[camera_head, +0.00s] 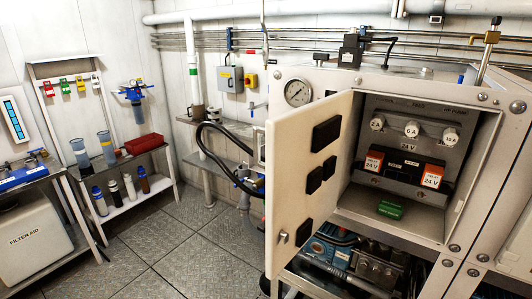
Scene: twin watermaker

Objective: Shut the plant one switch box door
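A switch box (446,215) stands at the right, its front open. Its cream door (285,170) is hinged at the box's left edge and swung well out toward me. The door's inner face shows several black blocks and a small metal latch (283,237) near its lower free corner. Inside the box are a row of fuses (411,129) marked in amps, two orange 24 V relays (433,177) and a green block (391,209) on the floor. No plant number is readable on the box. My gripper is not in view.
A pressure gauge (298,92) sits on the housing behind the door's top. Pumps and pipework (375,262) lie below the box. Black hoses (212,153) loop left of the door. Shelves (140,200) stand farther left; the grating floor (180,250) between is clear.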

